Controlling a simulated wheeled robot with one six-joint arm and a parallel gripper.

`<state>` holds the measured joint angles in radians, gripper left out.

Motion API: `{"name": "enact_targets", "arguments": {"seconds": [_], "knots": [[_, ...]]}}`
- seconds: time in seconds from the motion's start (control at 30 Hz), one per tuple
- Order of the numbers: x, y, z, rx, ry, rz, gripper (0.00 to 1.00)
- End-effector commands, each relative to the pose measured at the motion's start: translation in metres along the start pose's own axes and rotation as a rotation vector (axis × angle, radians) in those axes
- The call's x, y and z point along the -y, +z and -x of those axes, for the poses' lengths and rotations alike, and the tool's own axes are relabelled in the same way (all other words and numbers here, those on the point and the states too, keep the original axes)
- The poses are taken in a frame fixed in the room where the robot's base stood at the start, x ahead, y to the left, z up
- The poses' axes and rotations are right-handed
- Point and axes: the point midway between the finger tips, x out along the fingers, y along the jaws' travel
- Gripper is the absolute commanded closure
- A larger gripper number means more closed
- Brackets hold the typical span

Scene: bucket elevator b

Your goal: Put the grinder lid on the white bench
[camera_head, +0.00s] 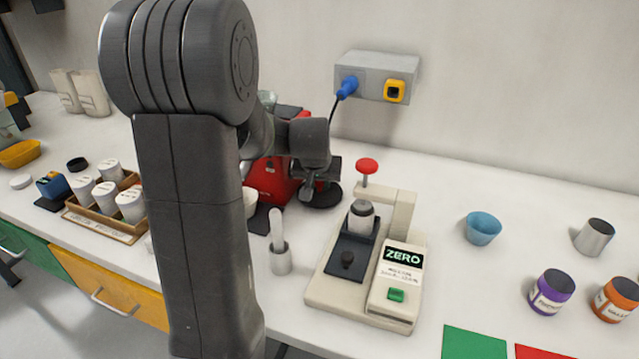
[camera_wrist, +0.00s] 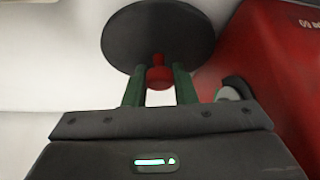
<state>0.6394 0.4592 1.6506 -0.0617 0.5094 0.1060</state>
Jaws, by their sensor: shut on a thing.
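The grinder lid (camera_wrist: 158,35) is a dark round disc with a red knob, seen in the wrist view. My gripper (camera_wrist: 158,74) has its two green fingers closed on the red knob. In the head view the dark disc of the lid (camera_head: 322,197) shows beside the right side of the red grinder (camera_head: 270,181), below my gripper (camera_head: 317,178). The grinder is partly hidden behind my arm, and its red body also fills the right of the wrist view (camera_wrist: 278,70). The white bench (camera_head: 445,190) lies under them; I cannot tell whether the lid touches it.
A press-like device with a ZERO display (camera_head: 403,256) stands in front and right of the lid. A grey wall box (camera_head: 375,75) with a blue plug is behind. Bench between device and blue bowl (camera_head: 482,228) is clear.

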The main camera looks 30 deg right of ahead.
Motion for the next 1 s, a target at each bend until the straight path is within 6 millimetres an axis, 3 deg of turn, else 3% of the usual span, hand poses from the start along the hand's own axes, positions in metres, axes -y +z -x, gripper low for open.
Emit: {"name": "enact_targets", "arguments": {"seconds": [0.47, 0.5, 0.57, 1.0], "knots": [[-0.0001, 0.01, -0.0123, 0.003, 0.0, 0.0, 1.0], [-0.0001, 0.0091, -0.0107, 0.003, 0.0, 0.0, 0.68], [-0.0001, 0.009, -0.0105, 0.003, 0.0, 0.0, 0.56], [-0.0001, 0.0067, -0.0031, 0.001, 0.0, 0.0, 0.54]]}}
